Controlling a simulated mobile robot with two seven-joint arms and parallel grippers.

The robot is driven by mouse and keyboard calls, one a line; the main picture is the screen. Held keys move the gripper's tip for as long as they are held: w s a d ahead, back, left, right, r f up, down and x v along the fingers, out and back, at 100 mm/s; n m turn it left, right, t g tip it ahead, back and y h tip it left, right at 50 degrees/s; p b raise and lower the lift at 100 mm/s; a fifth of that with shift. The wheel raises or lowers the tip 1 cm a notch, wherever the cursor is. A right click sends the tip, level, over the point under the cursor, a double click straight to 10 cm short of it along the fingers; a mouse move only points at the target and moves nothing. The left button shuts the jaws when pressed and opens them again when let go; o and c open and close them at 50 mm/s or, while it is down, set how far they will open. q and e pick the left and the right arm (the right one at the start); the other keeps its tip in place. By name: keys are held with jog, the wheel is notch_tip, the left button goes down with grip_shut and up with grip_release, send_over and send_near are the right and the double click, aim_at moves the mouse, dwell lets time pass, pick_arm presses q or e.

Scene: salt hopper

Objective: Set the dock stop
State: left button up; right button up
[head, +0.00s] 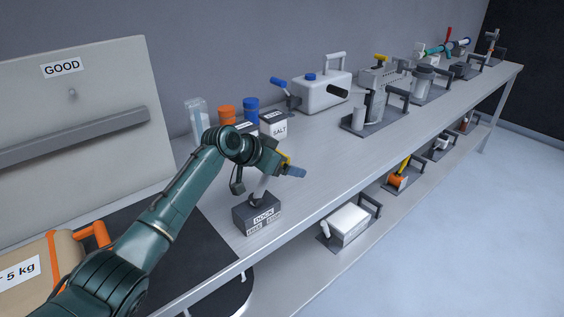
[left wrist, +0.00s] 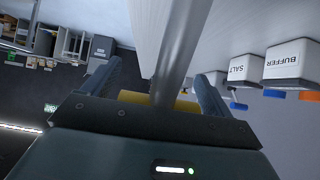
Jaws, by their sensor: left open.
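The dock stop is a dark box (head: 257,215) labelled DOCK, with two smaller labels below, near the bench's front edge. A pale lever (head: 261,188) rises from its top, leaning slightly right. My left gripper (head: 294,171) is open at the lever's upper end in the head view. In the left wrist view a grey rod (left wrist: 176,65), apparently the lever, passes between the spread fingers of the left gripper (left wrist: 160,80). I cannot tell whether either finger touches it. The lever's top is hidden behind the gripper. My right gripper is not in view.
A white canister (head: 322,92) and clamped devices line the bench to the right. A GOOD board (head: 70,110) stands at left. A lower shelf holds a white box (head: 348,224).

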pick_arm(q)
jog(key=shift+r, duration=0.1)
jog(key=v, duration=1.3)
jog(key=shift+b, duration=0.4)
